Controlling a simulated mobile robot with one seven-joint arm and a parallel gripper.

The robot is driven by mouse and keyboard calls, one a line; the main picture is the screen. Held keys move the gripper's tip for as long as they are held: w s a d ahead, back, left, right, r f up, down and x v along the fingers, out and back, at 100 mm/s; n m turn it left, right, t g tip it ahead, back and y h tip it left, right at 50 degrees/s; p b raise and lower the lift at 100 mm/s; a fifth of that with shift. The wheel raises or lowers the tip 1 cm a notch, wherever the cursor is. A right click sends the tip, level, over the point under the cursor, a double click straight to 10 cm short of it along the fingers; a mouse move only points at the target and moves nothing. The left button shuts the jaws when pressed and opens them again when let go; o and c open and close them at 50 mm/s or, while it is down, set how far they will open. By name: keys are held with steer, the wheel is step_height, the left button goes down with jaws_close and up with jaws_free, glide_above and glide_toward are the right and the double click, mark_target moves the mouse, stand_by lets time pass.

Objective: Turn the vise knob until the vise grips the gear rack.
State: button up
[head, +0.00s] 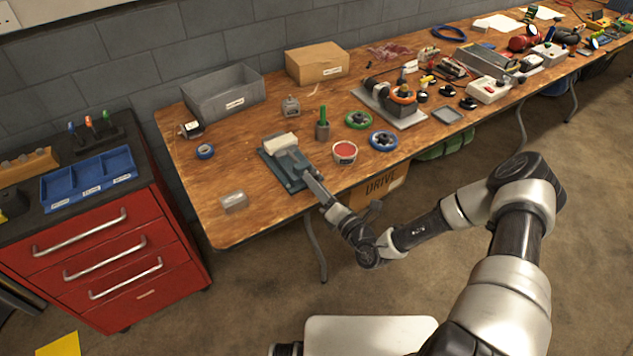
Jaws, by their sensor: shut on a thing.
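The vise (272,165) is a dark teal block near the front edge of the wooden bench, left of the middle in the head view. A pale block (279,144) lies across its far part. I cannot pick out the gear rack for certain at this size. My gripper (311,182) reaches in from the lower right and meets the near right end of the vise. It is shut on the vise knob, which its fingers hide. Whether the vise jaws touch the rack is too small to tell.
A red-topped tub (344,152) stands close right of the vise, with a blue ring (383,140) beyond it. A clear box (234,202) lies at the front left. A grey bin (222,93) and a cardboard box (317,63) stand behind.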

steer(key=m+p, duration=0.1)
steer(key=m, duration=0.3)
steer(key=shift+m, duration=0.3)
steer(key=shift+m+p, duration=0.35)
steer(key=shift+m, duration=1.25)
steer(key=o, duration=1.1)
steer(key=shift+c, duration=0.2)
steer(key=v, duration=1.7)
steer(key=shift+s, duration=0.2)
steer(key=shift+d, duration=0.15)
